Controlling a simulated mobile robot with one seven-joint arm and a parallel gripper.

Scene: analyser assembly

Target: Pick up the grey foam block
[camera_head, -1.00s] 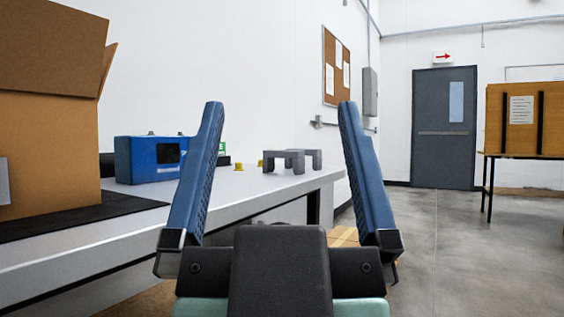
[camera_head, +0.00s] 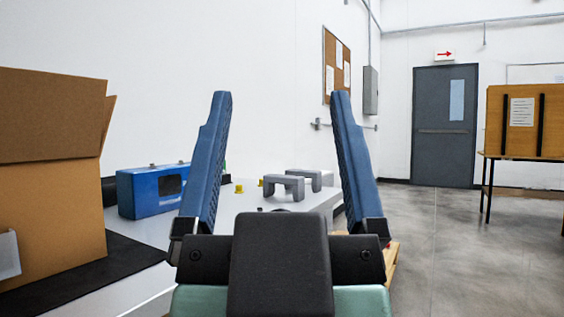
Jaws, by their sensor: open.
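My gripper (camera_head: 281,97) is open, with its two blue fingers spread wide and nothing between them. Two grey bridge-shaped pieces sit on the table, seen between the fingers: a nearer one (camera_head: 281,188) and another (camera_head: 317,178) just behind it to the right. Both are beyond my gripper and apart from it. I cannot tell whether either is the grey foam block, and no plain grey block shows elsewhere. My fingers and hand hide part of the tabletop.
The pale table (camera_head: 140,220) carries a blue instrument box (camera_head: 140,192), small yellow parts (camera_head: 239,188) and a large open cardboard box (camera_head: 55,195) on a black mat (camera_head: 95,270). Open floor (camera_head: 450,240) lies to the right, with a wooden board stand (camera_head: 525,150).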

